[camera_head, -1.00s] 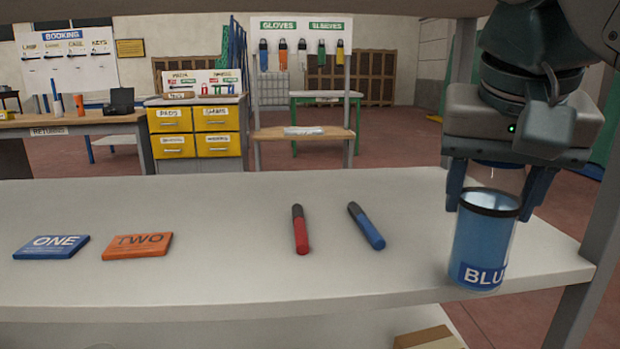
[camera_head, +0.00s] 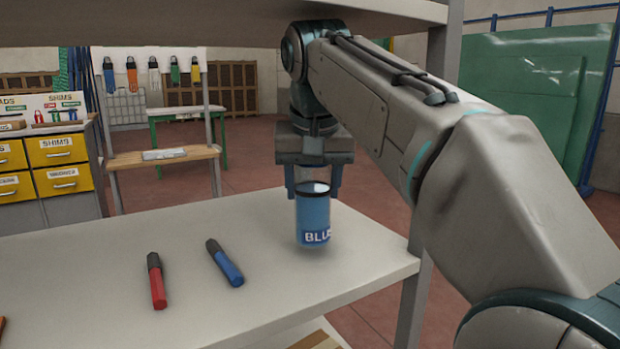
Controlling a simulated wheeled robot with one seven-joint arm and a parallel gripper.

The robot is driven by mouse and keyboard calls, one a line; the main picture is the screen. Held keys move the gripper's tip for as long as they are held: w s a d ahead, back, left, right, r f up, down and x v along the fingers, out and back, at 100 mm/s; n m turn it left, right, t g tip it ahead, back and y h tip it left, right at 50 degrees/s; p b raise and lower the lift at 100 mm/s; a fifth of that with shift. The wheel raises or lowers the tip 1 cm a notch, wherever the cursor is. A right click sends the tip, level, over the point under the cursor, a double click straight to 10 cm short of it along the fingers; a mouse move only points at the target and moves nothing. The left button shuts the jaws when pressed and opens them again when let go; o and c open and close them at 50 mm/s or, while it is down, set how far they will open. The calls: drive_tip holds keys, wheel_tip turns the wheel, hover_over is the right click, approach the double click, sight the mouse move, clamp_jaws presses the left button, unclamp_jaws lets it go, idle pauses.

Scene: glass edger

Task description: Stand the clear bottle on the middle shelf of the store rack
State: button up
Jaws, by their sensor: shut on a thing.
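My gripper (camera_head: 313,185) points down at the right part of a pale shelf board (camera_head: 110,255). It is shut on an upright blue see-through container (camera_head: 312,215) with a dark rim and a label that reads "BLU". No other bottle shows, and I cannot tell for sure that this is the clear bottle. Its base is near the board's surface; I cannot tell whether it touches. This board has another shelf (camera_head: 200,25) above it and a lower level below, so it looks like the middle shelf.
A red marker (camera_head: 157,282) and a blue marker (camera_head: 225,263) lie on the board left of the container. A rack post (camera_head: 412,300) stands at the board's right end. My arm covers much of the right side. Bare board lies between the blue marker and the container.

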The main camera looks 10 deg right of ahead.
drive_tip(key=w, duration=0.1)
drive_tip(key=w+f, duration=0.1)
drive_tip(key=w, duration=0.1)
drive_tip(key=shift+d+f, duration=0.25)
drive_tip(key=shift+f+b, duration=0.15)
drive_tip(key=shift+b, duration=0.2)
drive_tip(key=o, duration=1.2)
